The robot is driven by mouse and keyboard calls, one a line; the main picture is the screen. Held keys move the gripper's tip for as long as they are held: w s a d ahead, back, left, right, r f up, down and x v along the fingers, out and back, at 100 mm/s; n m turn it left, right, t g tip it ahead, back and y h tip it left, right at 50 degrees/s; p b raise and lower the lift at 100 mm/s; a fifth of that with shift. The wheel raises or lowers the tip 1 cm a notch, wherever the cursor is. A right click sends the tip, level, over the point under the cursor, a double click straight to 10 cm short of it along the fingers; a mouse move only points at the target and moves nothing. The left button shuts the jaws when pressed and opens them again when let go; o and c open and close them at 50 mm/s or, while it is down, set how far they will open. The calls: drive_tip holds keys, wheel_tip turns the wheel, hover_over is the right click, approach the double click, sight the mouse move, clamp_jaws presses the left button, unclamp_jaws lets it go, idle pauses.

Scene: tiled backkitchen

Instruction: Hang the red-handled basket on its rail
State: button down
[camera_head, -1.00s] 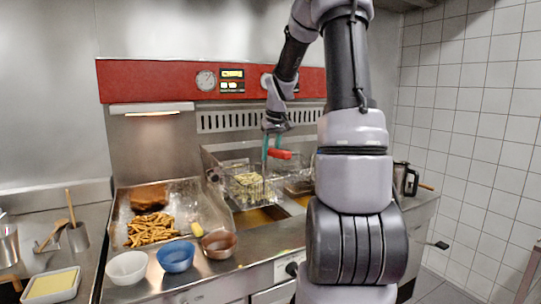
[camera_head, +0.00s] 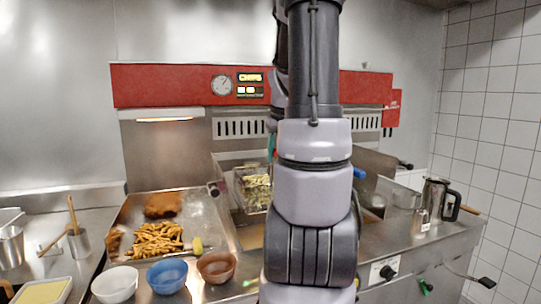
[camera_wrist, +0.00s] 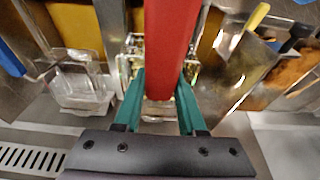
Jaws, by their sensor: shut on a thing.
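The red handle (camera_wrist: 172,45) runs between the teal fingers of my gripper (camera_wrist: 158,100) in the wrist view, and the gripper is shut on it. The wire basket (camera_head: 254,188) holds pale fries and shows just left of my arm in the head view, at the fryer. In the wrist view only parts of it show behind the handle. In the head view my arm hides the handle and most of my gripper; a teal sliver of finger (camera_head: 271,146) shows. I cannot make out the rail or whether the basket touches it.
A second basket (camera_wrist: 85,88) is beside mine in the wrist view; a blue handle (camera_head: 359,173) shows right of my arm. A tray (camera_head: 213,228) with fries lies left, with bowls (camera_head: 166,277) in front. A metal jug (camera_head: 433,200) stands right. The red panel (camera_head: 170,85) is behind.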

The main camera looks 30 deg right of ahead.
drive_tip(key=w+d, duration=0.3)
drive_tip(key=w, duration=0.8)
drive_tip(key=shift+w, duration=0.15)
drive_tip(key=shift+f, duration=0.15)
idle(0.5)
drive_tip(key=shift+f, duration=0.75)
drive_tip(key=shift+f, duration=1.55)
drive_tip(key=shift+f, duration=0.6)
